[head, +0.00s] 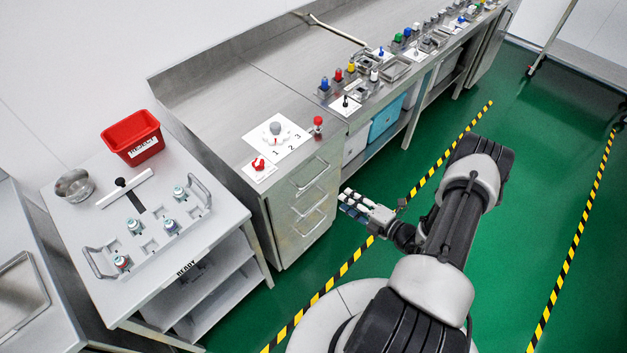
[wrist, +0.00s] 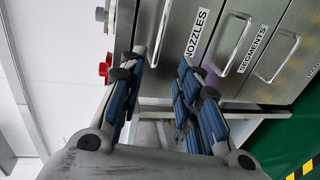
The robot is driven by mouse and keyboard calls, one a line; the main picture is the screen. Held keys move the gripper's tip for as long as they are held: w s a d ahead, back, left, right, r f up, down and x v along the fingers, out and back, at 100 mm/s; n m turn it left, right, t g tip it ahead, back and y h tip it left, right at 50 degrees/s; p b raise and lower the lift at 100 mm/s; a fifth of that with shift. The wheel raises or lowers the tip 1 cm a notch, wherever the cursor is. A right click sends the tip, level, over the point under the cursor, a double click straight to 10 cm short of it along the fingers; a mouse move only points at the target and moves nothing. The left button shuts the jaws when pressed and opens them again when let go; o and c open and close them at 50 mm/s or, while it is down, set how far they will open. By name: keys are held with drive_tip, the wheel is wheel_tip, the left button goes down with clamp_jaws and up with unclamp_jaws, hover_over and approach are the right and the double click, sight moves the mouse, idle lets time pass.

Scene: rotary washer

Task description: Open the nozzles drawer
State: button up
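The steel drawer cabinet (head: 306,205) stands at the near end of the counter, its several stacked drawers all closed. In the wrist view the nozzles drawer carries a NOZZLES label (wrist: 197,33). A bar handle (wrist: 162,34) lies just left of that label, at the upper drawer. My gripper (wrist: 162,58) is open and empty, its two blue-padded fingers pointing toward the drawer fronts. The handle shows beyond the gap between the fingertips, seemingly not touched. In the head view my gripper (head: 345,200) is just right of the drawer fronts. The drawer labels are unreadable there.
A SEGMENTS label (wrist: 252,48) and another bar handle (wrist: 240,46) lie farther right in the wrist view. A red knob (head: 318,122) and a numbered dial plate (head: 275,139) are on the counter above. A white cart (head: 225,222) stands left of the cabinet. Green floor is clear beside it.

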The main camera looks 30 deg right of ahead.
sight(313, 179)
drive_tip(key=b+x, duration=0.2)
drive_tip(key=x, duration=1.4)
drive_tip(key=shift+r+b, duration=0.1)
drive_tip(key=shift+b, duration=0.3)
drive_tip(key=shift+c, duration=0.3)
clamp_jaws()
